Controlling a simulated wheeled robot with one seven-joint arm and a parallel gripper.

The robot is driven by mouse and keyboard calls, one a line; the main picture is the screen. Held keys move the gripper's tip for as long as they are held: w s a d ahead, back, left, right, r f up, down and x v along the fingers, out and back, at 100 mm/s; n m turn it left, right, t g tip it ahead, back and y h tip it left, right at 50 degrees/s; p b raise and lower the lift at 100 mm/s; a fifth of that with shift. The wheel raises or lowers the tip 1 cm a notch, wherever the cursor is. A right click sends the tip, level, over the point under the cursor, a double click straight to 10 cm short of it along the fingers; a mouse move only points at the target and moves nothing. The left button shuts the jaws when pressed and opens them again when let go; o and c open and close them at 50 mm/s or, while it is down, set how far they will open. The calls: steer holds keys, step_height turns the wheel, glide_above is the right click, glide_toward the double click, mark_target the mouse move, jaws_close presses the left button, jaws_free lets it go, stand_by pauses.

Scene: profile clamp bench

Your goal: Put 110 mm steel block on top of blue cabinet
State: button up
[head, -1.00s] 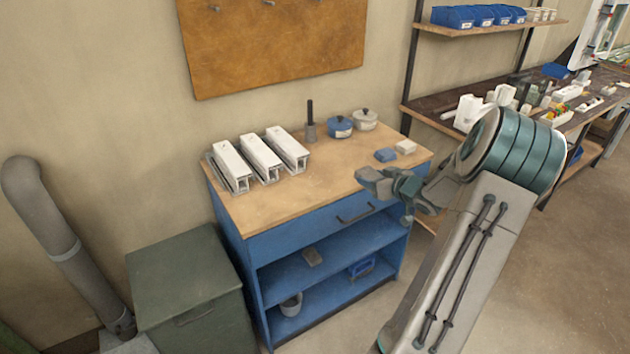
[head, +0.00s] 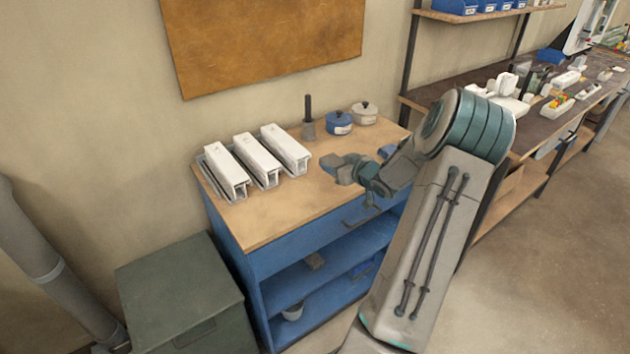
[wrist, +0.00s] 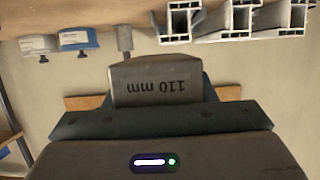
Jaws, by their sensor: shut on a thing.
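A grey steel block (wrist: 157,86) marked "110 mm" is held in my gripper, and its label appears upside down in the wrist view. My gripper (head: 347,168) is shut on the block. In the head view it is over the right part of the wooden top of the blue cabinet (head: 285,212); I cannot tell its exact height, but the block looks clear of the top. The cabinet has a drawer and open shelves below. The front middle of its top is bare. My arm hides the cabinet's right end.
Three white profiles (head: 257,160) stand at the back left of the top. A green-grey cabinet (head: 180,290) is at left.

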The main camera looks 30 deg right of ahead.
glide_above(315, 187)
steer(key=f, duration=0.3)
steer(key=shift+s+d+f, duration=0.2)
steer(key=shift+s+f, duration=0.05)
steer(key=shift+f, duration=0.05)
steer(key=shift+w+a+f, duration=0.15)
steer(key=shift+w+f, duration=0.15)
steer(key=shift+f+p, duration=0.5)
steer(key=shift+f, duration=1.4)
steer(key=shift+f, duration=0.15)
steer(key=o, duration=1.5)
steer(key=shift+s, duration=0.1)
steer(key=shift+c, duration=0.2)
